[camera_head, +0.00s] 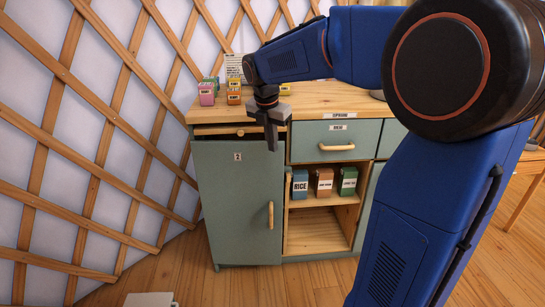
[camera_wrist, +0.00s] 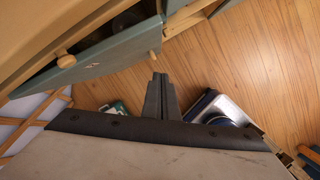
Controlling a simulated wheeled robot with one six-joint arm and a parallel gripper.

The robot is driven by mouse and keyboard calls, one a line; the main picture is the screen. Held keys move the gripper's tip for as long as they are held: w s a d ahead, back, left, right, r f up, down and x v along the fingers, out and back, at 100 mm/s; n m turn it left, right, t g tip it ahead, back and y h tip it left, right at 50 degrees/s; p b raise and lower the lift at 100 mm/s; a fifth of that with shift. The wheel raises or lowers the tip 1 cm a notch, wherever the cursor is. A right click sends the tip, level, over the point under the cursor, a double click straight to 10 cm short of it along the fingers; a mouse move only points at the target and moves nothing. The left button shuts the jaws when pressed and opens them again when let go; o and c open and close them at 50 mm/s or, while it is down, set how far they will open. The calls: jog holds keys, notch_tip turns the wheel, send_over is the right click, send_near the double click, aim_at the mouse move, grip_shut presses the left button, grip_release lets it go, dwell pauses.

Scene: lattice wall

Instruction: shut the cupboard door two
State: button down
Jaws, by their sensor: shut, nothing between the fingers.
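The cupboard door two (camera_head: 236,200) is a grey-green panel with a small "2" label and a wooden handle on its right side. It stands a little ajar, with a dark gap along its top edge. In the wrist view the door (camera_wrist: 110,52) is at the upper left, and dark interior shows behind it. My gripper (camera_head: 271,147) points down in front of the upper right part of the door, its fingers shut and empty. In the wrist view the fingertips (camera_wrist: 160,77) are close to the door's handle (camera_wrist: 152,55); I cannot tell whether they touch.
A closed drawer (camera_head: 335,138) and an open shelf with a rice box (camera_head: 300,184) and other boxes are right of the door. Small boxes (camera_head: 207,93) stand on the worktop (camera_head: 203,113). A lattice wall (camera_head: 90,150) is at left. Floor in front is mostly clear.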

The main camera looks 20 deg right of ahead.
aim_at(273, 161)
jog(key=w+f+m, duration=0.1)
jog(key=f+m, duration=0.2)
jog(key=m, duration=0.7)
jog(key=w+d+f+m+t, duration=0.1)
jog(key=f+m, duration=0.3)
jog(key=m, duration=0.5)
jog(key=w+d+f+m+t, duration=0.1)
jog(key=f+m, duration=0.3)
jog(key=m, duration=0.6)
jog(key=shift+w+d+m, duration=0.15)
jog(key=shift+w+m, duration=0.15)
jog(key=shift+w, duration=0.45)
jog(key=shift+w+d+r, duration=0.1)
jog(key=shift+w+d, duration=0.1)
jog(key=shift+w, duration=0.35)
